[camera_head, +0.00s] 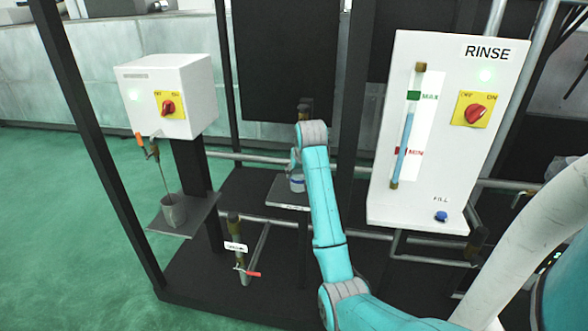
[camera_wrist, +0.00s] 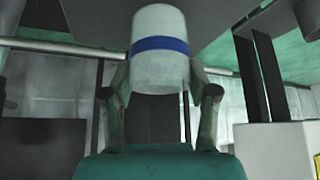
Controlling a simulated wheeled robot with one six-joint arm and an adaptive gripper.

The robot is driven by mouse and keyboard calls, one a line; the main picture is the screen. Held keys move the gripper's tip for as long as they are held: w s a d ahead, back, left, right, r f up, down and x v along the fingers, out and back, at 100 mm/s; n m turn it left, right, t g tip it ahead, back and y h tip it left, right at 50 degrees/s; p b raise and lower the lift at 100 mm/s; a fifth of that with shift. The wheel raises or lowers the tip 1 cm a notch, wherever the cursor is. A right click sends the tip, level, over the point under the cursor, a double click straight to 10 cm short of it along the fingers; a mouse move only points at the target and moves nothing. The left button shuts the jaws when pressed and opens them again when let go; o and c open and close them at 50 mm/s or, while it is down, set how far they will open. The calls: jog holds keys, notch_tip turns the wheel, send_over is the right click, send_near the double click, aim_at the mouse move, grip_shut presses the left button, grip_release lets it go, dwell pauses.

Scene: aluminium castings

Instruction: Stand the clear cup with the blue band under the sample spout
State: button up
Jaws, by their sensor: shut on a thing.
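The clear cup with the blue band (camera_head: 297,185) is at the small centre shelf (camera_head: 280,190). In the wrist view the cup (camera_wrist: 160,62) is between the two fingers of my gripper (camera_wrist: 160,82), which is shut on it. The blue band shows across its middle. I cannot tell whether its base touches the shelf. In the head view my arm hides most of the gripper (camera_head: 295,165). A brown and dark fitting (camera_head: 304,110) is above the centre shelf. At the left, a thin spout (camera_head: 160,170) points down from a valve with an orange handle.
A grey cup (camera_head: 173,211) stands on the left shelf (camera_head: 200,217) below the thin spout, under a white switch box (camera_head: 170,95). The RINSE panel (camera_head: 440,130) is to the right of my arm. A labelled pipe with a red handle (camera_head: 240,250) is low in front.

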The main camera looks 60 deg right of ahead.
jog(key=shift+s+a+f, duration=0.15)
jog(key=shift+a+f, duration=0.05)
jog(key=shift+f, duration=0.1)
jog(key=shift+d, duration=0.1)
jog(key=shift+f, duration=0.1)
jog(key=o, duration=0.9)
jog(key=shift+o, duration=0.2)
